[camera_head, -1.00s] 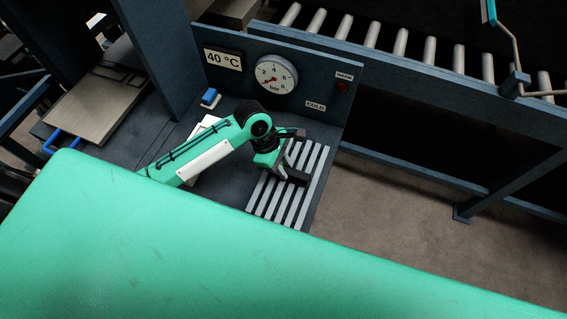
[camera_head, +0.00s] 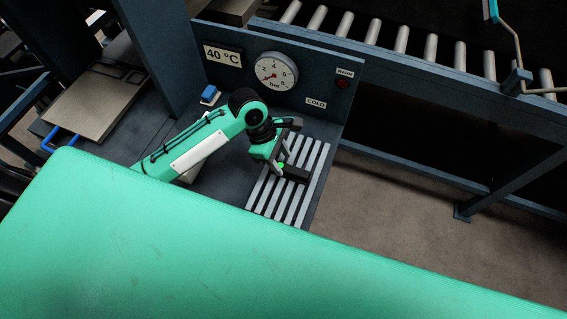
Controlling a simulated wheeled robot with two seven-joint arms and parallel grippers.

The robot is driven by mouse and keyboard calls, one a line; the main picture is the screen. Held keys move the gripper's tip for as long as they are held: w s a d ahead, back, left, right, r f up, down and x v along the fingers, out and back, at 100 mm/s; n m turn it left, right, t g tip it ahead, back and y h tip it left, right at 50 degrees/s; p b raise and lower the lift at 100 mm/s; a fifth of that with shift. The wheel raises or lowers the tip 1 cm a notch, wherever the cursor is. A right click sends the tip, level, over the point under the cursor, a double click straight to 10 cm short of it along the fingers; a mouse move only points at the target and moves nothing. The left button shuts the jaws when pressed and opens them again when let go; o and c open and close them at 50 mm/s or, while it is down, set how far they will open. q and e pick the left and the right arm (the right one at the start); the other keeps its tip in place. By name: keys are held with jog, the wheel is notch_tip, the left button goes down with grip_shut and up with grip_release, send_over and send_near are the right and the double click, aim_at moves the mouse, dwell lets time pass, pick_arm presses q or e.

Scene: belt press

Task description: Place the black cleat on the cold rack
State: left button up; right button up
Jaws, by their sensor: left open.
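The cold rack (camera_head: 318,165) is a set of pale parallel slats on the dark bench, beside the COLD label. A dark block, which looks like the black cleat (camera_head: 298,174), lies across the slats in the rack's middle. My left gripper (camera_head: 281,164) is open, at the left end of the block and just over the rack. The gripper and wrist hide part of the rack's upper left. My right gripper is not in view.
A panel behind the rack carries a pressure gauge (camera_head: 276,71), a 40 °C sign (camera_head: 223,57) and a red lamp (camera_head: 342,84). A blue button (camera_head: 210,94) stands left. The green belt (camera_head: 200,240) fills the front. A roller conveyor (camera_head: 430,47) runs behind.

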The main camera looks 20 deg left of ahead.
pick_arm(q)
jog(key=b+v, duration=0.2)
jog(key=v, duration=0.7)
jog(key=shift+r, duration=0.25)
jog(key=shift+s+a+f, duration=0.1)
jog(key=shift+s+a, duration=0.05)
